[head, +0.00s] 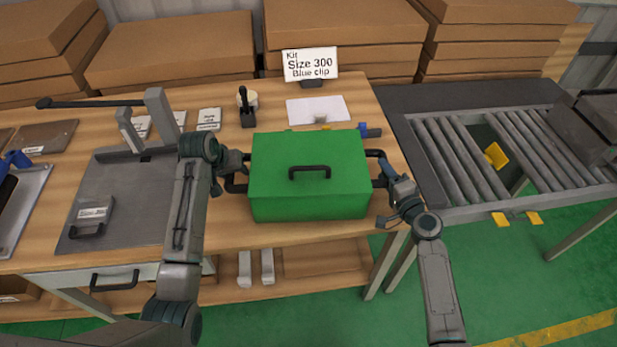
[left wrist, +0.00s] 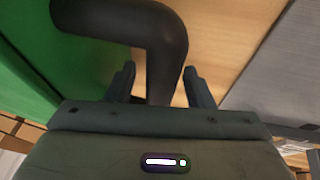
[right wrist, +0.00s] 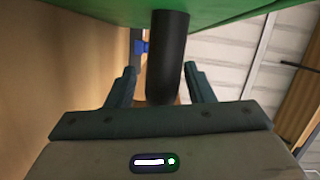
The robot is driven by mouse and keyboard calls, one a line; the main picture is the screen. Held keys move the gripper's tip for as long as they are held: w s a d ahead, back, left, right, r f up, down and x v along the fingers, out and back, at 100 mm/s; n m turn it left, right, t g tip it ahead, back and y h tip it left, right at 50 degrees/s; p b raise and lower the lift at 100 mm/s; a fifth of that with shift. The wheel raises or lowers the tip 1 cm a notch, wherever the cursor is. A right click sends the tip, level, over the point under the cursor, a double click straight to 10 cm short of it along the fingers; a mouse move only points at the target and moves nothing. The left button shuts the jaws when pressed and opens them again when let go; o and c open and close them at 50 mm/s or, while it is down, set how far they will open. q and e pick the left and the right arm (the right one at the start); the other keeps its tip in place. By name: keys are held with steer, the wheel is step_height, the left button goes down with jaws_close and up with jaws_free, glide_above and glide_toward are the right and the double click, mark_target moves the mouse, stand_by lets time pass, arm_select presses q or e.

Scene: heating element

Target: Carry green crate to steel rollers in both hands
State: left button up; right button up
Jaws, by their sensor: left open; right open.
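The green crate (head: 309,172), with a closed lid and a black top handle, stands on the wooden table near its right end. Black side handles stick out at its left and right. My left gripper (head: 240,170) is at the left handle; in the left wrist view the handle (left wrist: 165,50) passes between the open fingers (left wrist: 163,85). My right gripper (head: 388,186) is at the right handle; in the right wrist view the handle (right wrist: 166,50) stands between the open fingers (right wrist: 161,85). The steel rollers (head: 500,160) are right of the table.
A grey plate (head: 120,195) lies to the left. A yellow piece (head: 495,155) shows at a gap in the rollers. A dark machine (head: 590,130) is at far right.

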arm_select(q)
steer(key=shift+w+f, duration=0.1)
steer(key=shift+f, duration=0.1)
arm_select(e)
steer(key=shift+w+a, duration=0.1)
steer(key=shift+w, duration=0.1)
arm_select(q)
jaws_close()
arm_select(e)
jaws_close()
stand_by(0.9)
arm_select(q)
steer(key=shift+r, duration=0.25)
arm_select(e)
steer(key=shift+r, duration=0.15)
